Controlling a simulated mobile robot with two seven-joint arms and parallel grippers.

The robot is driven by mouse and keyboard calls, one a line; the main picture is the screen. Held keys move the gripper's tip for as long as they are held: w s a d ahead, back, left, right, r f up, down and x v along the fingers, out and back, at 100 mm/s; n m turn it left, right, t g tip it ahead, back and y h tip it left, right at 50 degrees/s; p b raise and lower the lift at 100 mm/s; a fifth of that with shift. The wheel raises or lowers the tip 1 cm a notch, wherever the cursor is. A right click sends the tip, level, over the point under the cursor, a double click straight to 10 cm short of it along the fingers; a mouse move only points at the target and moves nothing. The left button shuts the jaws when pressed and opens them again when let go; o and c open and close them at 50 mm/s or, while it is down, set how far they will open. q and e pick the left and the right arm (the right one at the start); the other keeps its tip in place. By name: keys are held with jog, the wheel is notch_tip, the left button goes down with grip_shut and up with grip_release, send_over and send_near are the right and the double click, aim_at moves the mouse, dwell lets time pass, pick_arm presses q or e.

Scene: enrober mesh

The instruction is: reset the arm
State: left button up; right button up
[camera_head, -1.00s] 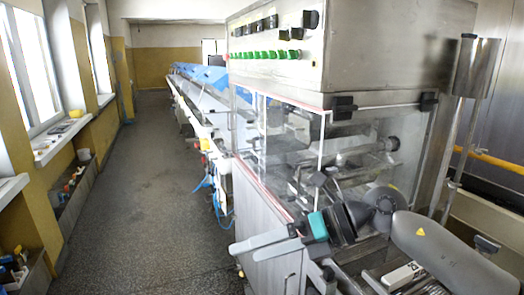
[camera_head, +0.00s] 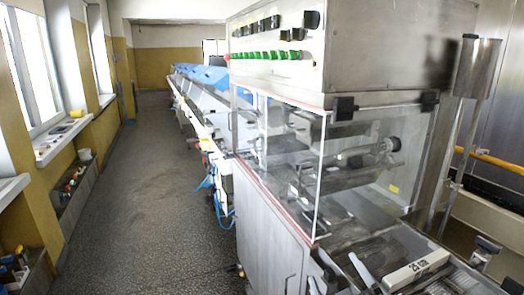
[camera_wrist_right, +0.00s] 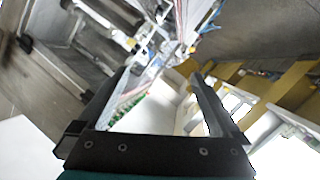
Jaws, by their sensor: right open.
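My right gripper (camera_wrist_right: 162,85) shows in the right wrist view with its two dark fingers spread apart. It is open, and nothing is between the fingers. Behind it the tilted background shows the machine's metal parts at the upper left and yellow wall parts at the right. In the head view neither of my grippers nor arms shows. My left gripper is in no view.
The enrober machine (camera_head: 275,62) with green buttons and a clear guard box (camera_head: 345,170) stands at the right.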

jog(key=s+d+f+m+g, duration=0.1)
jog(key=s+f+m+g, duration=0.1)
jog(key=s+f+g, duration=0.75)
jog(key=s+d+f+m+g, duration=0.1)
jog(key=s+f+m+g, duration=0.2)
jog(key=s+f, duration=0.75)
jog(key=s+f+g+b, duration=0.1)
jog(key=s+f+b, duration=0.15)
jog(key=f, duration=0.95)
jog(key=s+f+b, duration=0.2)
jog(key=s+f, duration=0.1)
jog(key=f, duration=0.8)
jog(key=s+d+f+g+b, duration=0.1)
jog(key=s+d+f+b, duration=0.2)
jog(key=s+f, duration=1.2)
notch_tip(320, 180, down, 3)
jog(key=shift+f+n+h+b, duration=0.15)
jog(key=shift+n+h+b, duration=0.15)
jog(key=shift+n+b, duration=0.15)
